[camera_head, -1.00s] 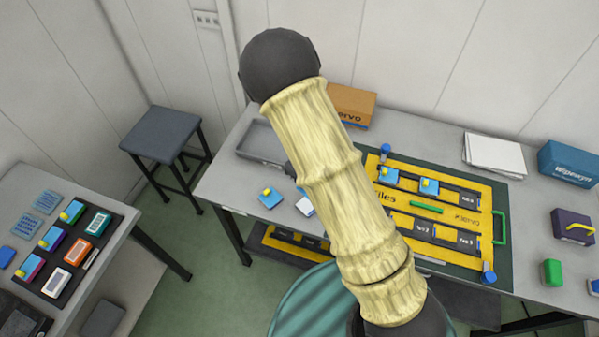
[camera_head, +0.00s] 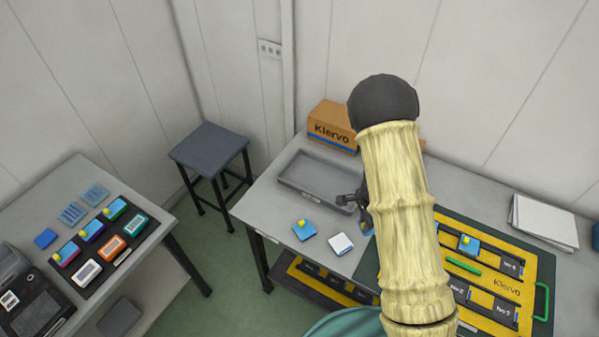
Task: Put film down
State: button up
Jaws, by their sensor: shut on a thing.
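My gripper (camera_head: 355,203) shows as a small dark shape at the left side of my arm, over the right end of the grey tray. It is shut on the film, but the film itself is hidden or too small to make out. Two patterned, see-through blue sheets that look like films (camera_head: 72,214) lie on the left table, behind the black mat with its cartridges. A blue piece with a yellow knob (camera_head: 304,230) and a white-topped block (camera_head: 341,244) lie on the main table in front of the tray.
The grey tray (camera_head: 302,184) looks empty. A yellow Klervo case (camera_head: 507,285) lies partly behind my arm. A cardboard box (camera_head: 332,127) stands at the back. A stool (camera_head: 209,148) stands between the tables. The main table's left corner is clear.

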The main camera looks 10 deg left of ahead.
jog(key=d+n, duration=0.1)
jog(key=n, duration=0.1)
jog(key=d+f+n, duration=0.1)
jog(key=n, duration=0.1)
jog(key=d+n, duration=0.1)
jog(key=n, duration=0.1)
jog(key=shift+w+f, duration=0.15)
jog(key=shift+f, duration=0.1)
jog(key=d+n, duration=0.1)
jog(key=n, duration=0.1)
jog(key=d+f+n, duration=0.1)
jog(key=n, duration=0.2)
jog(key=d+n, duration=0.1)
jog(key=shift+f+n, duration=0.3)
jog(key=shift+n, duration=0.1)
